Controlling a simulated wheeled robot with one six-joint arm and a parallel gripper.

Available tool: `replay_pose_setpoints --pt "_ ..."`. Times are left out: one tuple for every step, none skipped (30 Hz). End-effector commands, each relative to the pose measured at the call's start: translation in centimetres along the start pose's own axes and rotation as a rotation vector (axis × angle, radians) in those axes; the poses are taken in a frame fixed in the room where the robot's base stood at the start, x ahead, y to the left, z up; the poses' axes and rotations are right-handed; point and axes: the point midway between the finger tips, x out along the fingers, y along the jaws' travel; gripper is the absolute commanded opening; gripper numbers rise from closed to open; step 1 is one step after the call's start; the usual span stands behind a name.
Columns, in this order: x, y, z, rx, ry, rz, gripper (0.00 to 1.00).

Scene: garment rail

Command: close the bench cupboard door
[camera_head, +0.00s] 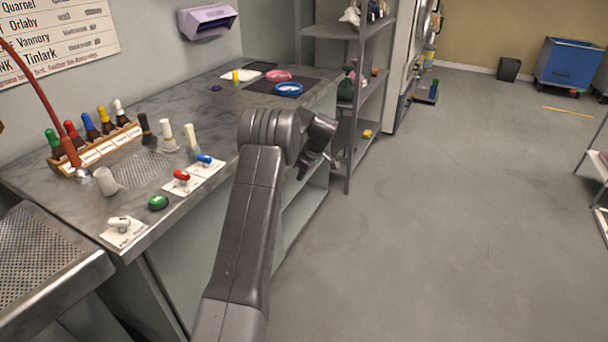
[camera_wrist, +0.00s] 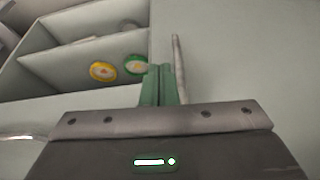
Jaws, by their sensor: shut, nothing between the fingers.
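The bench (camera_head: 140,215) runs along the left wall in the head view, with a grey stone top. Its cupboard (camera_head: 303,205) shows an open front with a shelf inside, partly behind my arm. In the wrist view the open compartments (camera_wrist: 85,55) lie at the left. A plain pale panel (camera_wrist: 245,60), apparently the cupboard door, fills the right, with a thin grey bar (camera_wrist: 180,68) near its left edge. My gripper (camera_wrist: 160,85) is shut and empty, its green fingers just left of the bar. Contact cannot be told. In the head view my gripper (camera_head: 325,162) is beside the bench front.
A yellow round item (camera_wrist: 102,71) and a green one (camera_wrist: 135,64) are by the compartments. A grey shelf rack (camera_head: 350,100) stands close beyond my gripper. Bottles (camera_head: 90,128) and valves stand on the bench top. The floor (camera_head: 450,200) to the right is clear.

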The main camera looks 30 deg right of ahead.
Motion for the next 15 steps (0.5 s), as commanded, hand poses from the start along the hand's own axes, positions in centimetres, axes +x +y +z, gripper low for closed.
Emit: replay_pose_setpoints --pt "0.1 -0.3 -0.1 -0.002 0.000 -0.001 0.00" --pt "-0.7 -0.2 -0.3 -0.003 0.001 0.002 0.00" --pt "-1.4 -0.1 -0.2 -0.002 0.001 0.002 0.00" --pt "-1.9 -0.1 -0.2 -0.001 0.001 0.002 0.00" --pt "-2.3 -0.1 -0.2 -0.001 0.001 0.002 0.00" --pt "-2.9 0.0 -0.2 -0.001 0.001 0.002 0.00" --pt "-3.5 0.0 -0.2 -0.001 0.001 0.003 0.00" --pt "-4.1 0.0 -0.2 -0.001 0.001 0.002 0.00" --pt "-4.7 0.0 -0.2 -0.001 0.001 0.002 0.00" --pt "-5.2 0.1 -0.2 -0.001 0.001 0.002 0.00" --pt "-5.7 0.1 -0.2 -0.001 0.001 0.002 0.00" --pt "-6.5 0.1 -0.2 -0.001 0.001 0.002 0.00" --pt "-7.0 0.1 -0.2 -0.001 0.001 0.002 0.00" --pt "-7.5 0.1 -0.2 -0.001 0.001 0.002 0.00" --pt "-8.0 0.1 -0.1 -0.001 0.001 0.001 0.00"
